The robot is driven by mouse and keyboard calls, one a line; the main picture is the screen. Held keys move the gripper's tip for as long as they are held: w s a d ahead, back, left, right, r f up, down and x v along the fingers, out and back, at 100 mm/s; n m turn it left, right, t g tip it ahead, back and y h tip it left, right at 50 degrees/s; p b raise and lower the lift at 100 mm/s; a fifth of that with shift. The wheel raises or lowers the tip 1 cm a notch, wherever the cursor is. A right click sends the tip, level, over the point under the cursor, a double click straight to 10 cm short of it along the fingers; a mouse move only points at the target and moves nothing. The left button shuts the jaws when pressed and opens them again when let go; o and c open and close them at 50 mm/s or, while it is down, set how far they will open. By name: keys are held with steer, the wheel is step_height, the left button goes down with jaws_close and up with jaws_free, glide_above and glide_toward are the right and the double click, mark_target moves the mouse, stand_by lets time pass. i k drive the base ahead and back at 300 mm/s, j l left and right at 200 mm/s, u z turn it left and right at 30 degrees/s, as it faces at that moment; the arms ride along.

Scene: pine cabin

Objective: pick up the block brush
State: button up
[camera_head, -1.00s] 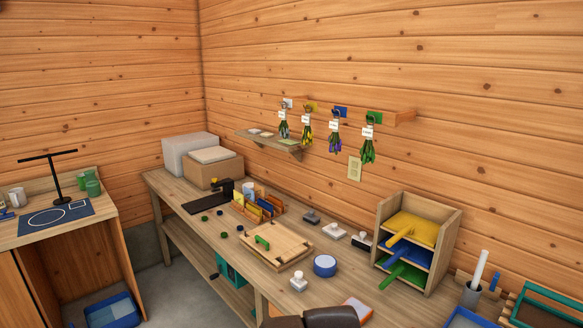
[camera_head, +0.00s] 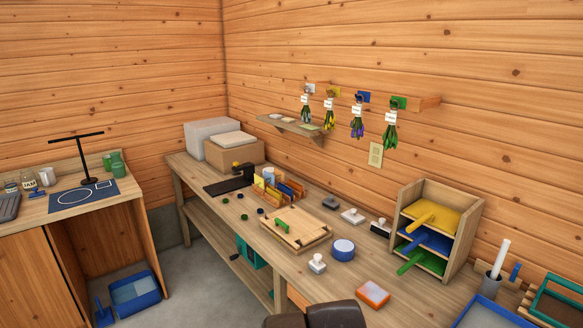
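I cannot tell for sure which thing is the block brush. Several small handled or block-shaped pieces stand on the long workbench (camera_head: 205,222). Along its wall side are a dark grey block (camera_head: 330,203), a white block with a knob (camera_head: 352,216) and a black-and-white block (camera_head: 380,228). Nearer the front edge stands a white knobbed piece (camera_head: 317,263). An orange block with a grey top (camera_head: 372,293) lies near the front, right of it. My gripper's fingers are not in view; only dark rounded parts, apparently my arm, show at the bottom edge.
A blue round tin (camera_head: 343,249) and a wooden board (camera_head: 297,238) with a green handle stand mid-bench. A rack (camera_head: 468,237) with yellow, blue and green scoops, a grey cup (camera_head: 487,288) and a blue tray (camera_head: 492,313) crowd the right.

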mark_target(316, 264)
steer(key=i+u, duration=0.25)
steer(key=i, duration=0.3)
steer(key=i+l+u, duration=0.15)
steer(key=i+u, duration=0.15)
steer(key=i, duration=0.25)
